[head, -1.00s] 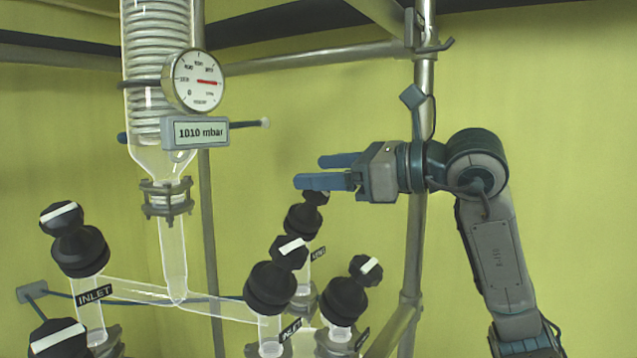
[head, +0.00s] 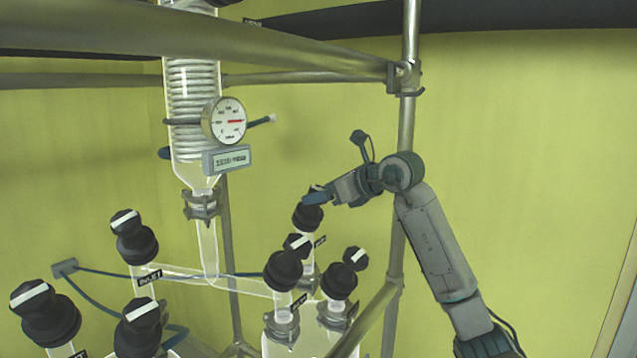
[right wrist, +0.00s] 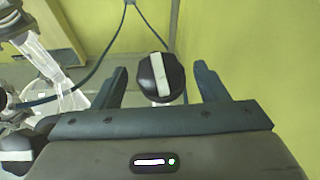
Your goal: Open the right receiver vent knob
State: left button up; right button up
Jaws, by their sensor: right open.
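A black vent knob (head: 308,215) tops the rear glass neck in the right cluster, with a small label below it that is too blurred to read. My right gripper (head: 314,198) is at the top of this knob, its fingers pointing left. In the right wrist view the knob (right wrist: 160,78) sits between the two open fingers, with a gap on each side. Its white stripe runs nearly lengthwise between them. I cannot tell whether the fingers reach fully around it. My left gripper is not in view.
Two more black knobs (head: 284,270) and (head: 340,280) stand close in front. Several black knobs, one marked INLET, stand at left (head: 133,240). A glass condenser (head: 192,120) with a gauge (head: 224,121) hangs left. A metal post (head: 408,130) stands behind my right arm.

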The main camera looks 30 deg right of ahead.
jog(key=shift+p+x, duration=0.3)
jog(key=shift+x, duration=0.6)
jog(key=shift+w+f, duration=0.1)
jog(key=c, duration=0.8)
jog(key=shift+c, duration=1)
jog(key=shift+n, duration=0.3)
jog(key=shift+n+g+y, duration=0.3)
jog(key=shift+n+y, duration=0.1)
jog(key=shift+n+g+y, duration=0.4)
jog(key=shift+n+y, duration=0.2)
jog(key=shift+n, duration=0.5)
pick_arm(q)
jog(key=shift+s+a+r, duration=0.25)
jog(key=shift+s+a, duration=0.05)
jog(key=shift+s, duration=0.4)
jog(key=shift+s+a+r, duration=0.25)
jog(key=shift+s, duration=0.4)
pick_arm(e)
jog(key=shift+n+g+y, duration=0.4)
jog(key=shift+n+y, duration=0.1)
jog(key=shift+n, duration=0.6)
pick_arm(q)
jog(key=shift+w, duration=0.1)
pick_arm(e)
jog(key=o, duration=1)
